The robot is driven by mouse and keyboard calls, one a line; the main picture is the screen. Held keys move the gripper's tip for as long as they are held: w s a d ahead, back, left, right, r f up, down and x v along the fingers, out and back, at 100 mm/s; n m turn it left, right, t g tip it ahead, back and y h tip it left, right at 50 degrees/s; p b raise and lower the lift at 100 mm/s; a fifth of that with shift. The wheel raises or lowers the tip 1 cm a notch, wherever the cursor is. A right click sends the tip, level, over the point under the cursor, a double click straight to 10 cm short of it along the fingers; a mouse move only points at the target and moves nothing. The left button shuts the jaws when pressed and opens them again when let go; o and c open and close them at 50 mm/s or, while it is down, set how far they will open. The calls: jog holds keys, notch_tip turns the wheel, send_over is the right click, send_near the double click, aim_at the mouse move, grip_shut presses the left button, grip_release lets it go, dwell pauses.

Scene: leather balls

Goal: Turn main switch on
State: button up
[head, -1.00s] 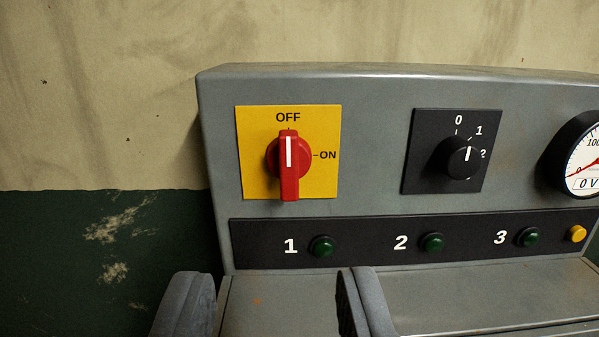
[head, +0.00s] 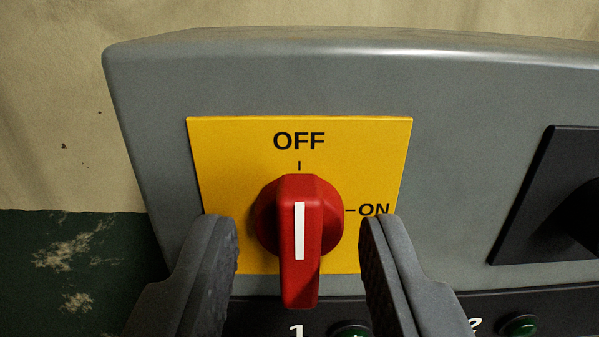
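The main switch (head: 299,270) is a red rotary handle with a white line, on a yellow plate (head: 230,150). The handle stands vertical and its white line points up at the OFF mark; ON is marked to its right. My gripper (head: 300,235) is open, one finger left of the handle and one right of it, with a visible gap on each side. The right finger's tip is just below the ON label. I cannot tell how far the fingertips are from the plate.
The grey cabinet (head: 450,100) carries the plate. A black selector plate (head: 550,220) is at the right, partly cut off. Green lamps (head: 519,325) sit on a dark strip below, partly hidden by my fingers. A beige and green wall stands behind.

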jog(key=shift+w, duration=0.85)
jog(key=c, duration=0.6)
